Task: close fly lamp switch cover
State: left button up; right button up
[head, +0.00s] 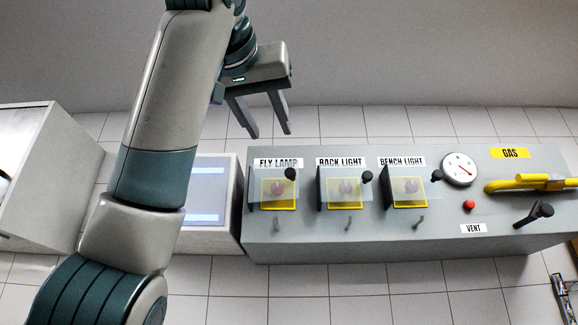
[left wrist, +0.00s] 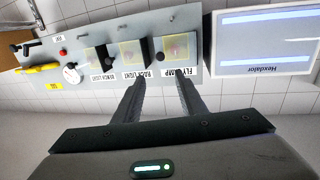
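The fly lamp switch cover (head: 257,186) is a clear pane with a dark left edge and a black knob, at the left end of the grey panel. A red switch in a yellow frame shows through it. I cannot tell whether the pane is fully down. It also shows in the left wrist view (left wrist: 180,46), beyond the fingertips. My left gripper (head: 270,134) is open and empty, above the FLY LAMP label (head: 277,163) in the head view and apart from the cover. Its fingers also show in the left wrist view (left wrist: 160,74). My right gripper is not in view.
Similar covers for the back light (head: 343,188) and bench light (head: 405,190) sit to the right. Beyond are a gauge (head: 460,169), a red button (head: 469,204), a black lever (head: 535,214) and a yellow gas handle (head: 532,183). A screen unit (head: 206,190) stands left of the panel.

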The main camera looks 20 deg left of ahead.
aim_at(290, 171)
pick_arm(q)
jog(key=w+p, duration=0.2)
jog(key=w, duration=0.3)
jog(key=w+a+p, duration=0.1)
jog(key=w+p, duration=0.2)
jog(key=w, duration=0.2)
jog(key=w+p, duration=0.3)
jog(key=w, duration=0.2)
jog(key=shift+w+a+r, duration=0.15)
jog(key=shift+w+a, duration=0.1)
jog(key=shift+w, duration=0.05)
jog(key=shift+w+p, duration=0.45)
jog(key=shift+w, duration=0.1)
grip_shut()
